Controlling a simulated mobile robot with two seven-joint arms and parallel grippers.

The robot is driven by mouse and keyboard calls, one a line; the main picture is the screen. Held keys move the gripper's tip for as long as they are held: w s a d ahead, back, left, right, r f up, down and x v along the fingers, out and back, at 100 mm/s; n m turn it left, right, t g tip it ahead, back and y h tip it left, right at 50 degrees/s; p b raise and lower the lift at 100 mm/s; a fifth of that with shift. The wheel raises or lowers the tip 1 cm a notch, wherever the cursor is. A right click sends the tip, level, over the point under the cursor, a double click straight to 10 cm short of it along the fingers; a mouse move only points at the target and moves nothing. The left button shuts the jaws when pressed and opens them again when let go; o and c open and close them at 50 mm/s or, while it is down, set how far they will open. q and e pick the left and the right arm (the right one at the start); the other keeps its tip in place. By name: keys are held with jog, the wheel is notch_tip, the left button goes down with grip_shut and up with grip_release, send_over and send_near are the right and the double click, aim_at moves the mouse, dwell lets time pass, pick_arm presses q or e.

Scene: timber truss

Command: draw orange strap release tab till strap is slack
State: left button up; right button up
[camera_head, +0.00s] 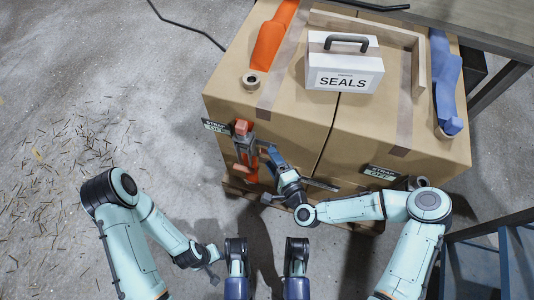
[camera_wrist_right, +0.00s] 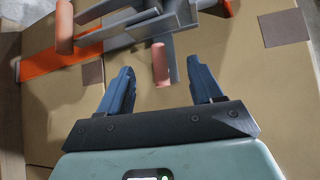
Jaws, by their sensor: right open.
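The orange strap (camera_head: 270,40) runs over the carton and down its front to a grey metal ratchet (camera_head: 243,150). The ratchet also shows in the right wrist view (camera_wrist_right: 150,27). It carries an upper salmon-orange piece (camera_head: 241,127), and a second salmon-orange tab (camera_wrist_right: 160,65) stands out from it in the right wrist view. My right gripper (camera_head: 264,176) is open beside the ratchet. In the right wrist view its blue fingertips (camera_wrist_right: 160,72) stand either side of the tab's lower end, apparently without contact. My left gripper (camera_head: 213,264) is open and empty, low over the floor.
The carton (camera_head: 330,120) bears a white SEALS box (camera_head: 344,65), a wooden frame (camera_head: 413,60), a tape roll (camera_head: 251,81) and a blue strap (camera_head: 446,80). A table stands at upper right. Floor at left is open, with scattered debris.

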jog(key=p+v, duration=0.1)
jog(key=v, duration=0.2)
jog(key=shift+s+d, duration=0.15)
jog(key=shift+s, duration=0.15)
dwell(0.5)
